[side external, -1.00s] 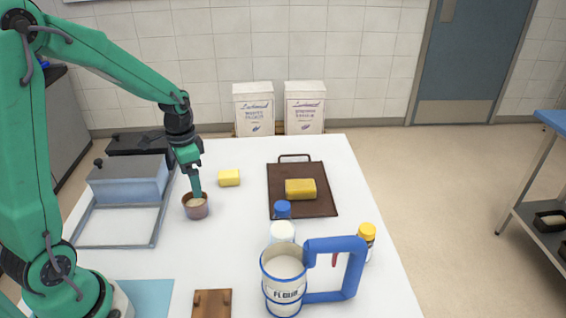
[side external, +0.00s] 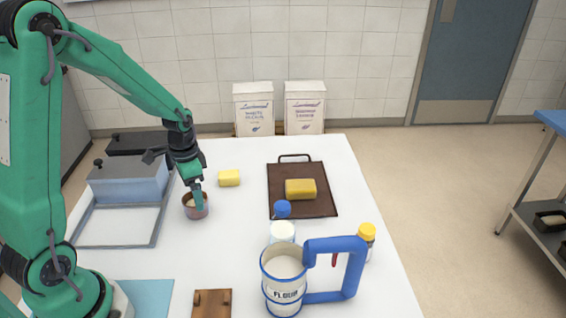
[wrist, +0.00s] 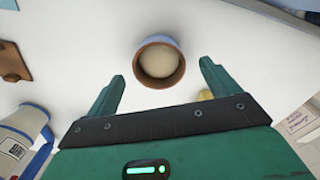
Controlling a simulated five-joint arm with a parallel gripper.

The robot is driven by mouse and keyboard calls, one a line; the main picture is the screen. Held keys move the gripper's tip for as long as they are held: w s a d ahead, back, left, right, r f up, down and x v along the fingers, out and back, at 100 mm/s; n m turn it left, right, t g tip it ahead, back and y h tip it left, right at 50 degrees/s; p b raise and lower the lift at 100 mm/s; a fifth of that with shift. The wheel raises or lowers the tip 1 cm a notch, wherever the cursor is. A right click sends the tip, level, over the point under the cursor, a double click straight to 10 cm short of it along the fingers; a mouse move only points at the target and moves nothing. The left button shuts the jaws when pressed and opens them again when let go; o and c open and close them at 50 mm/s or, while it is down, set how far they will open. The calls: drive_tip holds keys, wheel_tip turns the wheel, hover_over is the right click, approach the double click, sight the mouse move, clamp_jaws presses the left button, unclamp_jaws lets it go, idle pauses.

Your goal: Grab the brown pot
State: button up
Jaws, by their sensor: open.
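The brown pot (side external: 195,212) is a small round pot with pale contents, standing upright on the white table. In the wrist view, the brown pot (wrist: 160,82) lies ahead of my fingers, centred roughly between their tips. My gripper (side external: 197,200) is low at the pot in the side view, with a finger overlapping its rim. In the wrist view my gripper (wrist: 161,72) is open, a finger on each side, with a visible gap to the pot. Nothing is held. Whether a finger touches the pot cannot be told.
A blue-grey box (side external: 128,180) stands left of the pot. A yellow block (side external: 229,177) lies just right and behind. A dark board (side external: 318,207) carries another yellow block (side external: 300,189). A flour jug (side external: 284,285) with a blue handle stands at the front. Clear table lies between.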

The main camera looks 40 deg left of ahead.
drive_tip(key=shift+f, duration=1.9)
drive_tip(key=c, duration=1.2)
drive_tip(key=shift+r, duration=0.2)
drive_tip(key=shift+r, duration=0.9)
wheel_tip(320, 180, up, 2)
drive_tip(key=shift+r, duration=0.15)
drive_tip(key=s+d+r, duration=0.3)
drive_tip(key=d+r, duration=0.3)
drive_tip(key=d, duration=0.5)
drive_tip(key=shift+d+r, duration=0.25)
drive_tip(key=shift+r, duration=0.05)
